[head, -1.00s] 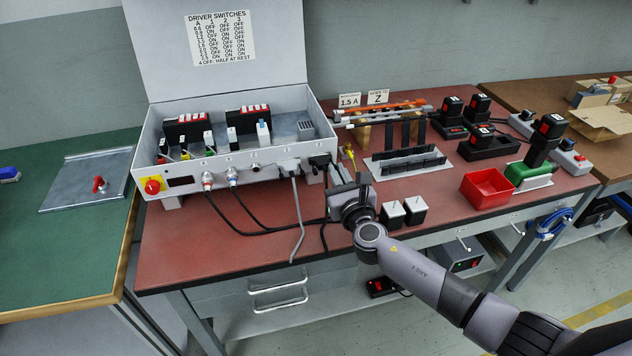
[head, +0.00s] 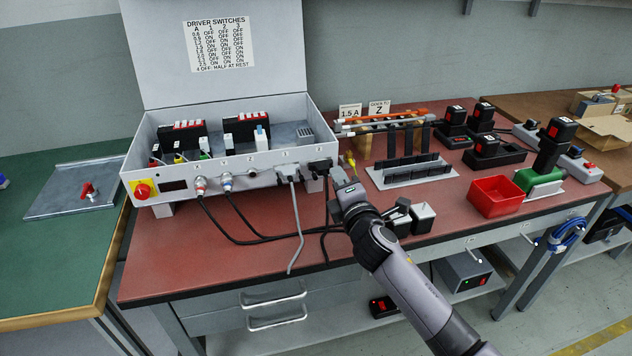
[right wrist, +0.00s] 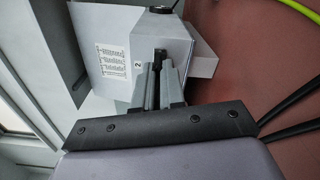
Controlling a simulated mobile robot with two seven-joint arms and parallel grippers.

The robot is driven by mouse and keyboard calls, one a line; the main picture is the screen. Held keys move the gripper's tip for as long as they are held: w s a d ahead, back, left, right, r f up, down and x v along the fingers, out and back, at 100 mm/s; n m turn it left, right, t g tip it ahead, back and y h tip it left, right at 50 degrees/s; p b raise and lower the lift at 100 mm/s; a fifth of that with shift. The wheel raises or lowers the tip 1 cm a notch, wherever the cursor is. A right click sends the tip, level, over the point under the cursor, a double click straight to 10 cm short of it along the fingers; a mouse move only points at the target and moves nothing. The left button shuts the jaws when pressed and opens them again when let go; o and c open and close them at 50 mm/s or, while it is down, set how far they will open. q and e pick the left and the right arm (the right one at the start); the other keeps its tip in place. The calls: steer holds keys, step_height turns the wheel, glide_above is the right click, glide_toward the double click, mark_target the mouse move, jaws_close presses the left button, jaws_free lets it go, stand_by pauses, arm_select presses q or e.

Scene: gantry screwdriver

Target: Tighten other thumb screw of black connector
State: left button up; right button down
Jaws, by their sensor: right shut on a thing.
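The black connector (head: 320,166) sits on the front of the grey control box (head: 240,173), at its right end. My right gripper (head: 335,174) is just right of the connector, reaching up from the lower right. In the right wrist view its two fingers (right wrist: 159,68) are closed on a small black part (right wrist: 160,55) close to the pale box wall. The part looks like the connector's thumb screw, but the fingers hide most of it. The screw's turn and seating cannot be seen. My left gripper is not in view.
A grey connector (head: 288,174) with a hanging cable is plugged in left of the black one. A yellow item (head: 351,160) stands close behind my gripper.

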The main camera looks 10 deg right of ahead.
steer(key=c, duration=1.4)
jaws_free()
